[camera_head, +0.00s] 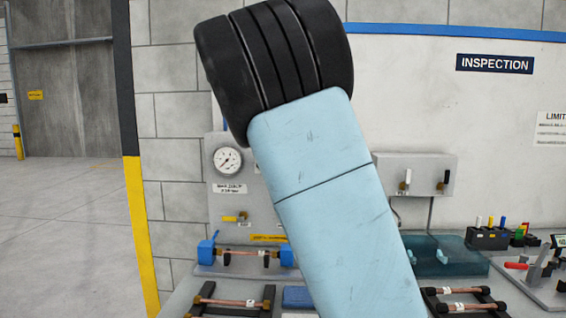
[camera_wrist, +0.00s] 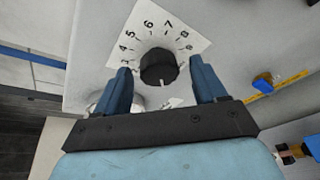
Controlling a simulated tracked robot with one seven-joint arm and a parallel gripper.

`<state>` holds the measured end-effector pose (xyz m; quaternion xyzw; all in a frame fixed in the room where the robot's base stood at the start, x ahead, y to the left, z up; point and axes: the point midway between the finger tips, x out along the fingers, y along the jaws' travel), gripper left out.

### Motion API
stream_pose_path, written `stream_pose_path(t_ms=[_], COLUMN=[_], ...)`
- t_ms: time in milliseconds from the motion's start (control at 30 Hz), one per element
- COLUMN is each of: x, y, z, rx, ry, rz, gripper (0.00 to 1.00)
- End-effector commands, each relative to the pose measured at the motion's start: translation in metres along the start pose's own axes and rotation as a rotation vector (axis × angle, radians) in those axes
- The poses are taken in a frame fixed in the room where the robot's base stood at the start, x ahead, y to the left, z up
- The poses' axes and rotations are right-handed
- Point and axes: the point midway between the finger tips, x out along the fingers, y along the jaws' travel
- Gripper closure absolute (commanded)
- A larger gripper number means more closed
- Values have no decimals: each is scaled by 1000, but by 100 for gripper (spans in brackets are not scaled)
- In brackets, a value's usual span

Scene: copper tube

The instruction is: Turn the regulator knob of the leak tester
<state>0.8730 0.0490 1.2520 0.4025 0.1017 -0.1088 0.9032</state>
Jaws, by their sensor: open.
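The black regulator knob (camera_wrist: 158,68) shows in the wrist view, on a white dial plate (camera_wrist: 178,26) with numbers around it. A pale pointer mark is on the knob's lower edge in the picture. My gripper (camera_wrist: 160,80) is open, with one blue finger to each side of the knob. I cannot tell whether either finger touches it. In the head view the leak tester's grey panel (camera_head: 226,197) carries a round gauge (camera_head: 227,160). My arm hides the knob and my gripper there.
Below the panel, a copper tube (camera_head: 243,253) sits in a blue-clamped fixture. Racks with copper tubes (camera_head: 233,302) stand in front. A second grey panel (camera_head: 428,166) and a teal tray (camera_head: 446,268) are to the right.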

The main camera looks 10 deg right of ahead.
Motion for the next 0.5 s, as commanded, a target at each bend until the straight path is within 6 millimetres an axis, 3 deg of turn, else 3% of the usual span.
stream_pose_path(t_ms=[500], x=[9], y=[0], z=[0], rx=[1], ry=[1], rz=[1], gripper=[29])
